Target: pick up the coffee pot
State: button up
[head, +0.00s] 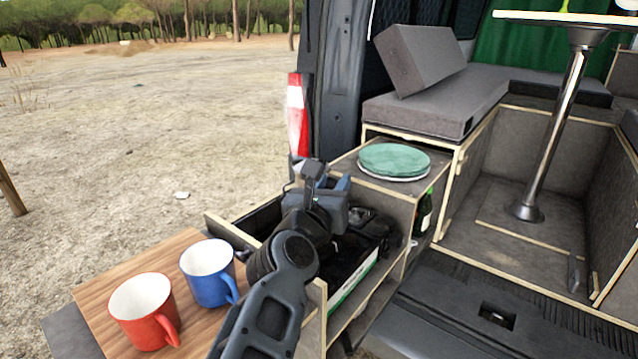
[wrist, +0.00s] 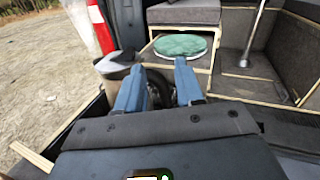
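My gripper (head: 328,180) is above the open drawer (head: 232,228), pointing toward the van. In the wrist view its two blue fingers (wrist: 159,68) stand apart with no object held between them. A greyish-beige container with a dark top (wrist: 114,72) shows just left of the left finger; it may be the coffee pot, but I cannot tell for sure. In the head view my arm and gripper hide most of that spot. A dark rounded thing (wrist: 157,90) shows beyond and between the fingers, its kind unclear.
A red mug (head: 140,318) and a blue mug (head: 205,280) stand on a wooden board (head: 95,292) at the front left. Green plates (head: 394,158) are stacked on the cabinet behind the drawer. A bottle (head: 424,215) stands at the cabinet's right. A table leg (head: 553,130) rises inside the van.

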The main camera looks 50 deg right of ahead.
notch_tip(320, 180, down, 8)
jog(key=d+r+b, duration=0.1)
jog(key=b, duration=0.1)
jog(key=shift+m, duration=0.3)
jog(key=shift+f+p+x, duration=0.15)
jog(key=shift+p+x, duration=0.3)
jog(key=shift+x, duration=1.3)
jog(key=shift+f+p+x, duration=0.2)
jog(key=shift+p+x, duration=0.2)
jog(key=shift+x, duration=1.35)
jog(key=shift+w, duration=0.15)
jog(key=shift+c, duration=0.3)
grip_shut()
jog(key=shift+a, duration=0.1)
